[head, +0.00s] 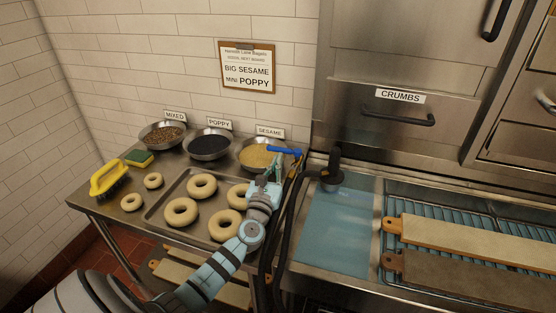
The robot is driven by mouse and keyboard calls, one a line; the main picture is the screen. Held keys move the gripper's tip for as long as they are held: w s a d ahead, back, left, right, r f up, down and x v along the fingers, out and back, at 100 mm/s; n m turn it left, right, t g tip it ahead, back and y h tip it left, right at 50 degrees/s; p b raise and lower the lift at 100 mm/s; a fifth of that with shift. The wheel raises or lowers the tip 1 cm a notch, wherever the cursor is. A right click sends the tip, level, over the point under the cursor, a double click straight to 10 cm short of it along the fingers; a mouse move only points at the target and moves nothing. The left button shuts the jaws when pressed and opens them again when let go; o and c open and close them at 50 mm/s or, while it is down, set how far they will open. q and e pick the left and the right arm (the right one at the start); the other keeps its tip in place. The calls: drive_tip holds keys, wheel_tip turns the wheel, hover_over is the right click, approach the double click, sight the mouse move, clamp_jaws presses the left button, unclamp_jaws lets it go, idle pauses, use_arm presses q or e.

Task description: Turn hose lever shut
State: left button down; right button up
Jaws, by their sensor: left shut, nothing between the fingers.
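The blue hose lever (285,150) lies roughly level, just right of and above the sesame bowl. A black hose (287,225) hangs down below it along the table's right end. My left gripper (273,166) is shut and empty, just below the lever; I cannot tell if it touches it. My left arm comes in from the bottom left over the table. It hides part of the tray and the sesame bowl's lower edge. My right gripper does not show.
Bowls of mixed seeds (163,134), poppy (209,147) and sesame (256,155) stand along the wall. A tray (160,216) holds several bagels. A water basin (330,235) and rack with boards (470,236) are right.

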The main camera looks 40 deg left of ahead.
use_arm(q)
drive_tip(key=shift+w+a+r, duration=0.25)
drive_tip(key=shift+w+a, duration=0.05)
drive_tip(key=shift+w, duration=0.2)
drive_tip(key=shift+w, duration=0.1)
drive_tip(key=shift+w+a+r, duration=0.25)
drive_tip(key=shift+a, duration=0.05)
